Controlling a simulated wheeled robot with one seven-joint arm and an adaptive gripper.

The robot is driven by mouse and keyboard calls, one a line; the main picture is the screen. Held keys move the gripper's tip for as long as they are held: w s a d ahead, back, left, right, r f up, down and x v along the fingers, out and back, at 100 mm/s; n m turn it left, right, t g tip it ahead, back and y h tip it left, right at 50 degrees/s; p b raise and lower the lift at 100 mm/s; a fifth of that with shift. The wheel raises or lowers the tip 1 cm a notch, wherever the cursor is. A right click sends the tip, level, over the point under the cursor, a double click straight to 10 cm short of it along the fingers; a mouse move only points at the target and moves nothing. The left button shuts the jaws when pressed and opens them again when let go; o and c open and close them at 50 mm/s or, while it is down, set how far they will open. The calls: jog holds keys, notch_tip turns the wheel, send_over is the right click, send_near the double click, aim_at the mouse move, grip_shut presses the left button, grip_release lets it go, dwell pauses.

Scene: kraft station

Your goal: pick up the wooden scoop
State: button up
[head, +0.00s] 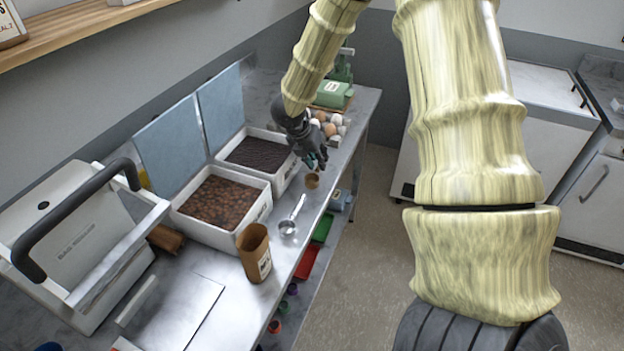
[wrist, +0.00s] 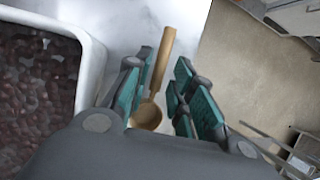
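The wooden scoop (head: 312,180) lies on the metal counter near its front edge, beside the white bin of dark contents. In the wrist view the wooden scoop (wrist: 147,116) shows its round bowl close to my palm and its handle pointing away, up the picture. My gripper (head: 314,161) is above the scoop. In the wrist view my gripper (wrist: 164,72) is open, with the teal-padded fingers on either side of the handle and a gap on the right side. I cannot tell the height left between fingers and counter.
White bins (head: 232,239) of brown and dark contents line the left side. Eggs (head: 329,129) and a green device (head: 331,95) are behind. Open floor (head: 375,240) lies right of the counter.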

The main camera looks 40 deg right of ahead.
jog(key=shift+x, duration=1.25)
grip_shut()
jog(key=shift+r, duration=0.1)
jog(key=shift+r, duration=0.85)
jog(key=shift+r+b, duration=0.55)
jog(key=shift+r, duration=0.3)
jog(key=s+a+b, duration=0.1)
jog(key=s+a, duration=0.2)
jog(key=a, duration=0.1)
jog(key=s+a+r+b, duration=0.1)
jog(key=s+a+b, duration=0.1)
jog(key=s+a, duration=0.2)
jog(key=s+a+b, duration=0.2)
jog(key=s+a, duration=0.1)
jog(key=a, duration=0.1)
jog(key=shift+s+r, duration=0.25)
jog(key=shift+s, duration=0.15)
